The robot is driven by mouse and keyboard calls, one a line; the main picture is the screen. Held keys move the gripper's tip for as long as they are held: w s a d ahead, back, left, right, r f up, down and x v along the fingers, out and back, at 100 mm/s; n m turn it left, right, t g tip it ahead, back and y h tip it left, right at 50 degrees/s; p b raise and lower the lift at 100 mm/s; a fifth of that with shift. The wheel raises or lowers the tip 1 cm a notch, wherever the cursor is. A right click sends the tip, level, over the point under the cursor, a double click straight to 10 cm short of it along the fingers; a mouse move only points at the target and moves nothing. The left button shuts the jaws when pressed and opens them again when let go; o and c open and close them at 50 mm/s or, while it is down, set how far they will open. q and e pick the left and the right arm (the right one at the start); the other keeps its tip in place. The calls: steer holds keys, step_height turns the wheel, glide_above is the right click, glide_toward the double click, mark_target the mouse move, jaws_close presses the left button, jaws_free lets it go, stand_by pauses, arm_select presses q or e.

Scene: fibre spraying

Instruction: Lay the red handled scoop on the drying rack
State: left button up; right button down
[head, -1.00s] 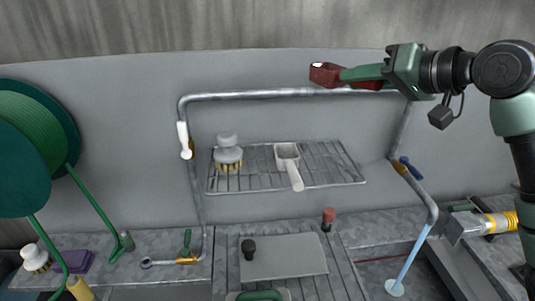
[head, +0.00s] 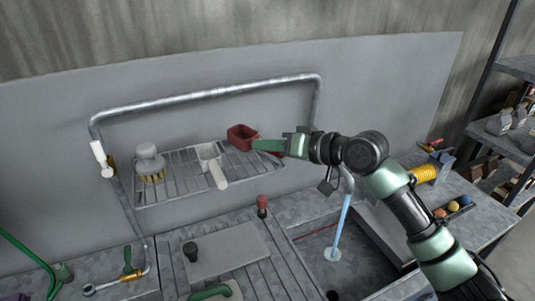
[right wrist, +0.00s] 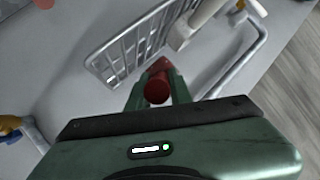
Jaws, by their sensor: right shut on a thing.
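The red scoop (head: 242,137) is held in my right gripper (head: 270,145), its open bowl pointing left. The bowl is at the right end of the wire drying rack (head: 180,187), by the back wall; I cannot tell whether it touches the wires. My right gripper is shut on the scoop's red handle, mostly hidden by the green fingers. In the right wrist view the red handle (right wrist: 158,88) shows between the fingers, and the rack (right wrist: 118,48) lies beyond. My left gripper is not in view.
Below are a grey board (head: 230,255) and a sink with a blue water stream (head: 342,225).

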mark_target(270, 169)
step_height(270, 169, down, 3)
steer(key=shift+r+p, duration=0.15)
steer(key=shift+p, duration=0.15)
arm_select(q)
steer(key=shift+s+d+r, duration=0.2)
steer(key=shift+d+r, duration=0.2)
arm_select(e)
steer(key=shift+f, duration=0.25)
